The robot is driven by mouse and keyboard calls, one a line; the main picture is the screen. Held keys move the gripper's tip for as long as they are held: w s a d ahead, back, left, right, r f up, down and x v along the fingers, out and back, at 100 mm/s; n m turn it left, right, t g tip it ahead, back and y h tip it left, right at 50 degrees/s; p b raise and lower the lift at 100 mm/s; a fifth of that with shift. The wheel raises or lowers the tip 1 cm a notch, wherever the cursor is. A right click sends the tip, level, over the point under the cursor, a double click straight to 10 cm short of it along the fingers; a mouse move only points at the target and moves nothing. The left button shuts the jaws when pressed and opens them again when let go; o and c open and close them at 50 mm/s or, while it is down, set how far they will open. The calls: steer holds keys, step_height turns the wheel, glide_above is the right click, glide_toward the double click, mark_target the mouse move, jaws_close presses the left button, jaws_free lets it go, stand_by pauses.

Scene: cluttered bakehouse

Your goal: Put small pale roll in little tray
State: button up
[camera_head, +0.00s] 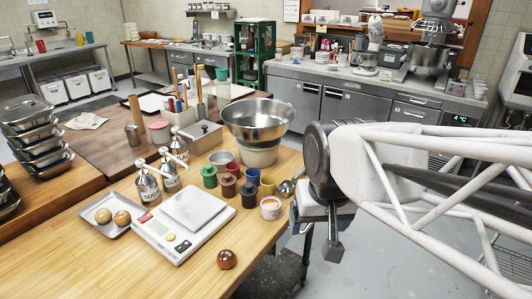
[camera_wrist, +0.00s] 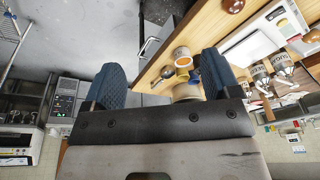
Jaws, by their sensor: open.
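The little metal tray (camera_head: 96,231) lies at the left of the wooden table in the head view. Two round rolls rest in it: a paler tan one (camera_head: 103,215) and a more golden one (camera_head: 122,217). A glossy dark brown roll (camera_head: 227,259) sits on bare wood near the front edge; it also shows at the top of the wrist view (camera_wrist: 232,5). My gripper (camera_head: 333,245) hangs right of the table, well away from tray and rolls. In the wrist view its blue-padded fingers (camera_wrist: 163,80) are apart with nothing held between them.
Pump bottles (camera_head: 147,185), coloured cups (camera_head: 228,187), a white tub (camera_head: 270,209) and a big steel bowl (camera_head: 258,118) crowd behind. The front table strip is mostly clear.

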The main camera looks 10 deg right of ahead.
steer(key=shift+s+d+f+n, duration=0.15)
steer(key=shift+s+d+f, duration=0.1)
steer(key=shift+s, duration=0.3)
steer(key=shift+s+d+f+n, duration=0.1)
steer(key=shift+s+d+f, duration=0.15)
steer(key=shift+s, duration=0.3)
steer(key=shift+s+d+f+n, duration=0.15)
steer(key=shift+s+d, duration=0.1)
steer(key=shift+s, duration=0.3)
